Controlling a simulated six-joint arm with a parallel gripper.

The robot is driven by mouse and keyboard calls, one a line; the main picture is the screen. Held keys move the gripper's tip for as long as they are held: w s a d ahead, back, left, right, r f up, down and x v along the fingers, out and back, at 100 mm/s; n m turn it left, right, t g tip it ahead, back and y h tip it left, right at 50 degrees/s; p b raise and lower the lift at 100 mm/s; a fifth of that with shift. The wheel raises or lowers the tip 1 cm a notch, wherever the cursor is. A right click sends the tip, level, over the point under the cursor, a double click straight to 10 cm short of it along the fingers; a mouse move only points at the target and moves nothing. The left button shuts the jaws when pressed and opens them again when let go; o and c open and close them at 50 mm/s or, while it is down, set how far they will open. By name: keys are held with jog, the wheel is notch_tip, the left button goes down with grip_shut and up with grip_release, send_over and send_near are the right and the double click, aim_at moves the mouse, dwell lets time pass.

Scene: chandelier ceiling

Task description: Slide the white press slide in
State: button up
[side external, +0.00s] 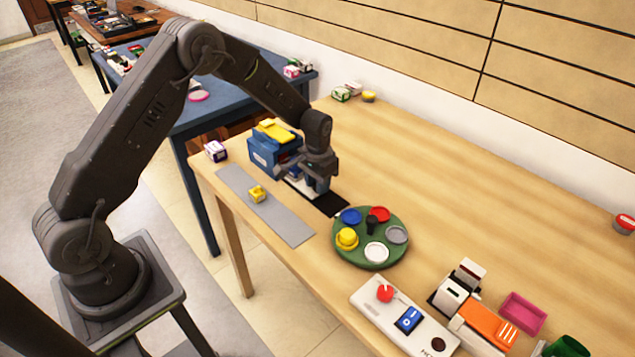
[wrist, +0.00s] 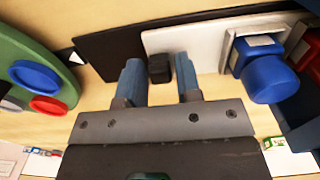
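The blue press (side external: 272,150) with a yellow top (side external: 277,130) stands near the left end of the wooden table. In the wrist view, the white press slide (wrist: 185,40) lies across the top, with a small black knob (wrist: 160,69) at its left part. A blue cylinder (wrist: 270,79) sits on white parts to its right. My gripper (side external: 318,190) is low beside the press. In the wrist view my gripper (wrist: 160,70) has one finger on each side of the black knob.
A black strip (wrist: 108,45) continues left of the slide. A green round tray (side external: 340,248) with coloured discs stands to the right. A grey strip (side external: 285,225) with a yellow block (side external: 257,194) lies in front. A white control box (side external: 375,318) is farther right. The table's back middle is clear.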

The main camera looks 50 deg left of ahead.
grip_shut()
jog(key=a, duration=0.3)
jog(key=shift+a, duration=0.15)
jog(key=shift+o, duration=1.6)
grip_release()
jog(key=shift+r, duration=0.1)
notch_tip(320, 180, up, 14)
